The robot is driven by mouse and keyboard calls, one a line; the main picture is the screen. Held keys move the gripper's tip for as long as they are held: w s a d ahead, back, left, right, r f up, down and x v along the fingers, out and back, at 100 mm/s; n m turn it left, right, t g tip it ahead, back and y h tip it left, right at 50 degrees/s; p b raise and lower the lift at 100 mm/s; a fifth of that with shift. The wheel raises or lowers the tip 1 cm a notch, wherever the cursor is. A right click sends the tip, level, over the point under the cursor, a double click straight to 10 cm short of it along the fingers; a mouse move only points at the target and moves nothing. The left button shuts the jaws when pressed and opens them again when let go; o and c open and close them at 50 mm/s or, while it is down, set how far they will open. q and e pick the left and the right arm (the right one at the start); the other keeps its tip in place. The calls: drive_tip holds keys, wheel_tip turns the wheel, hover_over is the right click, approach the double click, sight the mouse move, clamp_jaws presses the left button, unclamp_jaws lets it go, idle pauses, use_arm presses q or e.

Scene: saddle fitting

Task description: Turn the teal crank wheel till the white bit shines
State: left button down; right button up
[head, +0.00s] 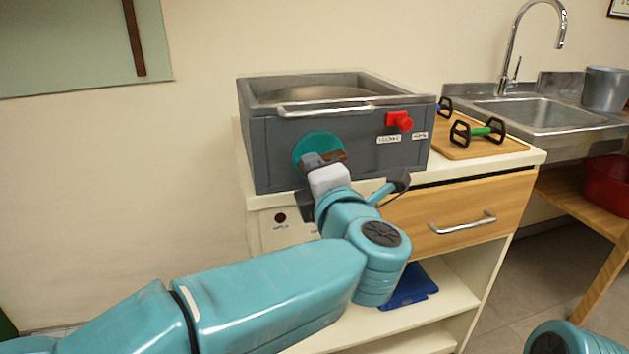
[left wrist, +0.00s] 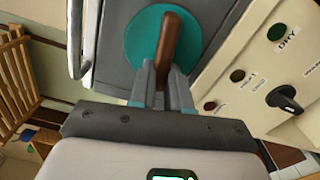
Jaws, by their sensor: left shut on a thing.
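The teal crank wheel (head: 312,145) is on the front of a grey box-like basin (head: 262,155) on the counter. The wheel (left wrist: 143,38) also shows in the left wrist view, with a brown handle (left wrist: 168,42) standing out from it. My left gripper (head: 323,164) is at the wheel and covers its lower part in the head view. In the left wrist view its fingers (left wrist: 163,85) are shut on the brown handle. I cannot make out a shining white bit. My right gripper is out of view.
A red tap-like knob (head: 400,120) is right of the wheel. A pale panel (left wrist: 235,100) below carries green, brownish and red round spots and a black knob (left wrist: 286,99). A wooden board (head: 480,148) with green- and blue-handled tools lies right, before a sink (head: 540,113).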

use_arm(q)
drive_tip(key=shift+f+n+b, duration=0.15)
drive_tip(key=shift+n+b, duration=0.25)
drive_tip(key=shift+n, duration=0.2)
drive_tip(key=c, duration=1.1)
unclamp_jaws()
